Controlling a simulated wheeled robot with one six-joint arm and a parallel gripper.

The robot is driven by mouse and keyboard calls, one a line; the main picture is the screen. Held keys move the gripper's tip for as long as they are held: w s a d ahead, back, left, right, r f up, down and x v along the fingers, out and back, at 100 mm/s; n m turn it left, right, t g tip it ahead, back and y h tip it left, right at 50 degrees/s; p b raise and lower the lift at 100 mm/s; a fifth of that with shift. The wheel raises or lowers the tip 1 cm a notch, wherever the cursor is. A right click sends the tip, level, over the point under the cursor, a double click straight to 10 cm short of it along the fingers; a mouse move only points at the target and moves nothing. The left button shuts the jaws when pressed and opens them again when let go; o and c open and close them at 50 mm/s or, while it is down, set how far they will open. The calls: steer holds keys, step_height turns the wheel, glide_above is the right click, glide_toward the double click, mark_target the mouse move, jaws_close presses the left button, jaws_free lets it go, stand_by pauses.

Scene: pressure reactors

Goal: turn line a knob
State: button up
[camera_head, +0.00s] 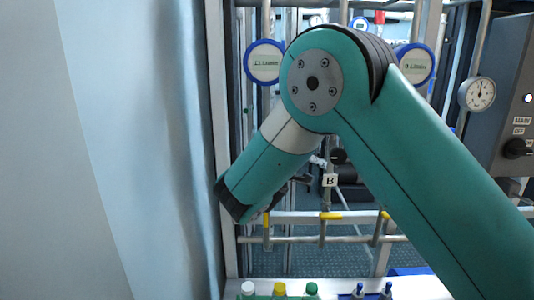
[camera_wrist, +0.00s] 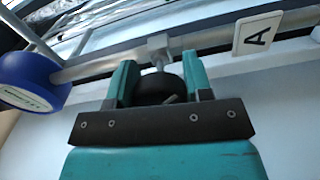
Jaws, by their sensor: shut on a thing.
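In the wrist view, the black knob (camera_wrist: 152,90) sits below a metal fitting on the pipe, beside a white tag with the letter A (camera_wrist: 257,36). My gripper (camera_wrist: 158,68) has its two teal fingers on either side of this knob and is shut on it. The palm bar hides the knob's lower part. In the head view, my teal arm reaches down to the left. The knob and my fingers cannot be made out there, where the arm covers that area.
A blue-rimmed round gauge (camera_wrist: 30,80) is left of the knob. In the head view, two blue-rimmed gauges (camera_head: 264,62) flank my arm. A tag B (camera_head: 330,180), yellow-handled valves (camera_head: 330,215), a dial (camera_head: 478,93) and capped bottles (camera_head: 279,289) also show. A pale wall (camera_head: 100,150) fills the left.

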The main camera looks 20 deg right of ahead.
stand_by(0.5)
steer(key=o, duration=0.9)
steer(key=shift+b+v, duration=3.6)
steer(key=shift+v, duration=5.1)
steer(key=shift+d, duration=0.1)
